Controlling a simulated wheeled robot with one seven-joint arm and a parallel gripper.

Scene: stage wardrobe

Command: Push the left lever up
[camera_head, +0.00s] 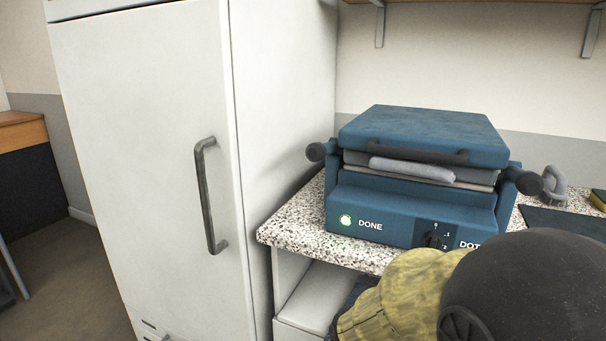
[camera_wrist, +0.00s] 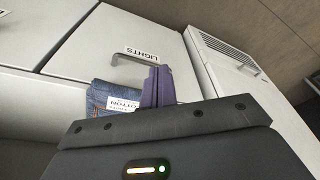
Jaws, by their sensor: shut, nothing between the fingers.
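A blue press (camera_head: 412,205) with a flat blue lid stands on the speckled counter, its lid resting over grey folded layers. The left lever (camera_head: 316,152) shows as a dark round knob at the press's left side. A second lever with a dark knob (camera_head: 529,183) is on the right side. The press does not show in the wrist view.
A tall white cabinet (camera_head: 150,150) with a grey handle stands left of the counter (camera_head: 300,238). A yellow fabric-like thing (camera_head: 395,300) is at the bottom beside my dark arm. The wrist view shows a "LIGHTS" drawer (camera_wrist: 125,35) and folded denim (camera_wrist: 100,97).

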